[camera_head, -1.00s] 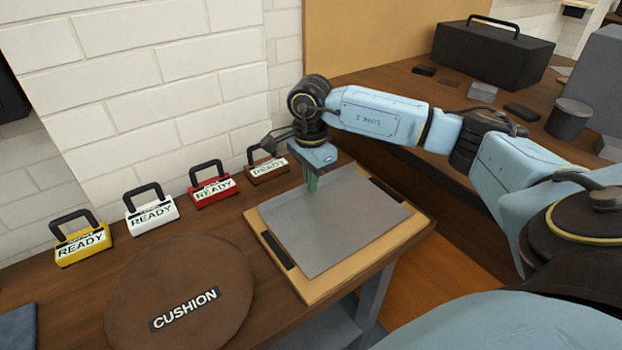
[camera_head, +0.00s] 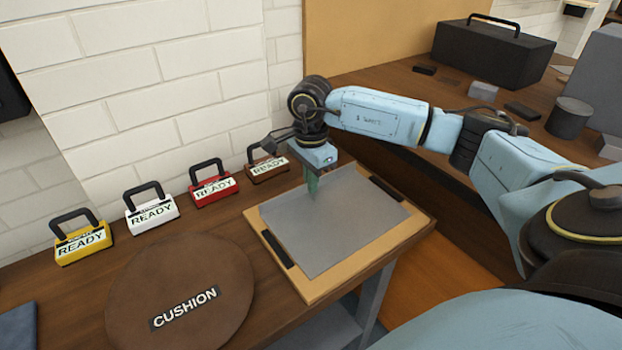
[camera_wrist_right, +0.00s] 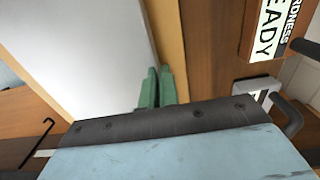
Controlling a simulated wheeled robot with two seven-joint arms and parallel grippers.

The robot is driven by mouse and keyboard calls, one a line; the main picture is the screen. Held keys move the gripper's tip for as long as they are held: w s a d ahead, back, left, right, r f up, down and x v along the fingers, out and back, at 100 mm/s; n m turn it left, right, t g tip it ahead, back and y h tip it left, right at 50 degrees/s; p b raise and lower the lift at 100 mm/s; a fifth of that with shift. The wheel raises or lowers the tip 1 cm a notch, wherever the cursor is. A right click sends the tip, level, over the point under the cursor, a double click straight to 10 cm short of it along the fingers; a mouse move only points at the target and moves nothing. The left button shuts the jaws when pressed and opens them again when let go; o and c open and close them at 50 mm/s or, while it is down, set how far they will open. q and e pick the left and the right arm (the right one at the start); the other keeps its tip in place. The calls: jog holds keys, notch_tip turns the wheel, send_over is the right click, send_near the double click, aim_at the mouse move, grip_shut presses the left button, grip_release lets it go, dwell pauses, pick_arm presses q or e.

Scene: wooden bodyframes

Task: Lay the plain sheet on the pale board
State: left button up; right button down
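The plain grey sheet (camera_head: 345,235) lies flat over the pale board (camera_head: 318,288), with a tan margin of board showing around it. In the right wrist view the sheet (camera_wrist_right: 75,45) looks white beside a tan strip of the board (camera_wrist_right: 168,30). My right gripper (camera_head: 314,198) points down over the far left part of the sheet. Its green fingers (camera_wrist_right: 158,75) look close together near the sheet's edge in the wrist view. I cannot tell whether they touch or pinch the sheet. My left gripper is not in view.
Dark strips (camera_head: 277,248) flank the sheet on the board. A round brown cushion (camera_head: 150,280) lies to the left. Several handled READY blocks, such as the red one (camera_head: 213,195), line the wall. A black box (camera_head: 490,55) and grey cylinder (camera_head: 568,118) stand on the right-hand table.

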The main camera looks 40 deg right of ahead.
jog(key=c, duration=1)
grip_release()
jog(key=shift+c, duration=0.2)
jog(key=shift+r+p, duration=2.65)
jog(key=shift+r, duration=0.9)
